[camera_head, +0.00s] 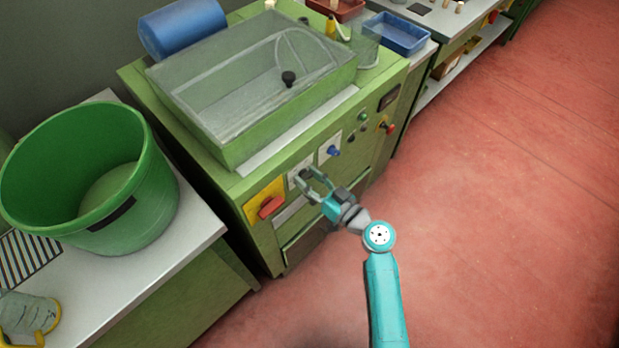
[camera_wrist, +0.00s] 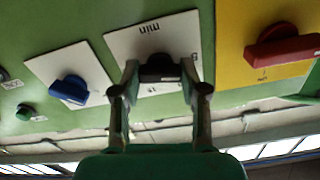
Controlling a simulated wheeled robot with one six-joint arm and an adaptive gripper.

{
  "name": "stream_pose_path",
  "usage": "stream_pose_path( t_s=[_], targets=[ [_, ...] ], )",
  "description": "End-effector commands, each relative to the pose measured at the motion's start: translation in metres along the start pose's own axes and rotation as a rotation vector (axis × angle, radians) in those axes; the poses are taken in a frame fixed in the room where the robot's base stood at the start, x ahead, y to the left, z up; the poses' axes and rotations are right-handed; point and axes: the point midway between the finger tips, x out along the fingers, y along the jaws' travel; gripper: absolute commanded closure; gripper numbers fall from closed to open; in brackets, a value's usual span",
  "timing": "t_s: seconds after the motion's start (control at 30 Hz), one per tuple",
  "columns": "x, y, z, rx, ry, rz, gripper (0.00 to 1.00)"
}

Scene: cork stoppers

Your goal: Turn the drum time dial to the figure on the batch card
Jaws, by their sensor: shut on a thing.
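The drum time dial is a dark knob (camera_wrist: 158,64) on a white plate (camera_wrist: 118,42) marked "min", which looks upside down in the wrist view. My gripper (camera_wrist: 160,78) has one finger on each side of the knob and is shut on it. The fingers and the knob hide most of the scale, so the setting cannot be read. In the head view my gripper (camera_head: 309,179) reaches the front panel of the green machine (camera_head: 250,183). I cannot make out a batch card with a readable figure in either view.
A red switch on a yellow plate (camera_head: 265,202) and a blue knob (camera_head: 333,151) flank the dial closely. Small buttons and a red knob (camera_head: 387,127) sit further right. A green tub (camera_head: 150,205) stands on the left bench. The red floor (camera_head: 500,200) is clear.

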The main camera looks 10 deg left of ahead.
Motion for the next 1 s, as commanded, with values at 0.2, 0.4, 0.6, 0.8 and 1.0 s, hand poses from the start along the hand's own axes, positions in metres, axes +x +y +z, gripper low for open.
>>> stream_pose_path(
  t_s=[0.2, 0.4, 0.6, 0.8, 1.0],
  targets=[
    [-0.0002, 0.0005, 0.0001, 0.201, 0.000, 0.000, 0.91],
    [-0.0002, 0.0009, 0.0002, 0.391, 0.000, 0.001, 0.91],
    [-0.0003, 0.0012, 0.0004, 0.581, 0.000, 0.001, 0.91],
    [-0.0003, 0.0015, 0.0006, 0.771, 0.000, 0.001, 0.91],
    [-0.0004, 0.0017, 0.0008, 0.961, 0.000, 0.001, 0.91]
  ],
)
